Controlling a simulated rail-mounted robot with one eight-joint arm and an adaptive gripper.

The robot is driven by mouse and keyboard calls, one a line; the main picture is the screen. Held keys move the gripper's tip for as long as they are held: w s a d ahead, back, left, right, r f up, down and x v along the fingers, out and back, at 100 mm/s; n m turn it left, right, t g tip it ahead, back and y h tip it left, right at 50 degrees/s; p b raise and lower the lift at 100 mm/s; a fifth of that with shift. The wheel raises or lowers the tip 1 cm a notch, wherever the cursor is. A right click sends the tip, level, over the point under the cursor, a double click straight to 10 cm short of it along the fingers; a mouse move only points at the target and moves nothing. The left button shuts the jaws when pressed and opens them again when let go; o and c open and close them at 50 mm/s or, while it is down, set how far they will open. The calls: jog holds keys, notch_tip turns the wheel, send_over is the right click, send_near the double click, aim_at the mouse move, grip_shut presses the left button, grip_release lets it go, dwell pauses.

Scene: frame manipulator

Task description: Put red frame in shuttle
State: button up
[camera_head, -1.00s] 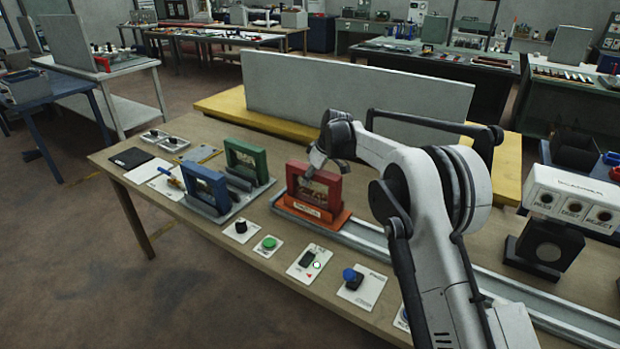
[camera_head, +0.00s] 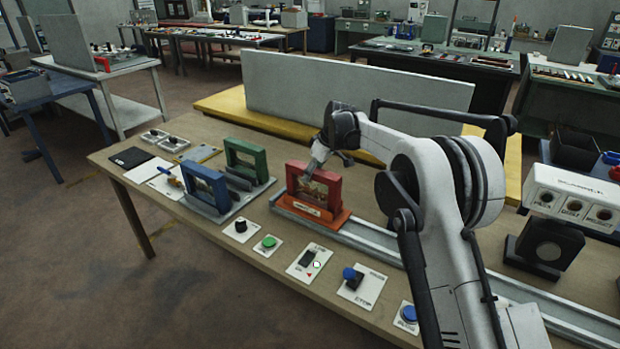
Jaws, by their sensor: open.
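The red frame (camera_head: 330,180) stands upright in the orange-red shuttle (camera_head: 300,207), which sits at the left end of a grey rail. I cannot tell whether the fingers touch the frame.
A blue frame (camera_head: 206,186) and a green frame (camera_head: 246,160) stand in a grey rack (camera_head: 226,208) to the left. The grey rail (camera_head: 374,244) runs right. Buttons and switches, including a green button (camera_head: 268,242), line the front edge. A camera-like inspection unit (camera_head: 546,244) stands at the right.

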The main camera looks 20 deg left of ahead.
jog(key=v, duration=0.9)
jog(key=shift+d+r, duration=0.1)
jog(key=shift+r, duration=0.1)
jog(key=shift+d+r, duration=0.1)
jog(key=s+d+r+m+t, duration=0.1)
jog(key=s+d+r+m, duration=0.2)
jog(key=d, duration=0.4)
jog(key=s+d+r+m+t+h, duration=0.1)
jog(key=s+d+r, duration=0.2)
jog(key=d+r, duration=0.35)
jog(key=s+d+r+m, duration=0.1)
jog(key=s+d+r, duration=0.25)
jog(key=d, duration=0.35)
jog(key=s+d+r+m+t+h, duration=0.1)
jog(key=s+d+r+m+t, duration=0.2)
jog(key=s+d, duration=1)
jog(key=s+d+f+m+h, duration=0.1)
jog(key=s+d+f+m, duration=0.2)
jog(key=s, duration=0.8)
jog(key=s+d+f+m+t+h, duration=0.1)
jog(key=s+d+f+m, duration=0.3)
jog(key=s+d+f, duration=0.3)
jog(key=s+d, duration=0.3)
jog(key=s, duration=0.1)
jog(key=shift+s+d+f+m, duration=0.2)
jog(key=shift+d+f+m, duration=0.1)
jog(key=shift+f, duration=0.1)
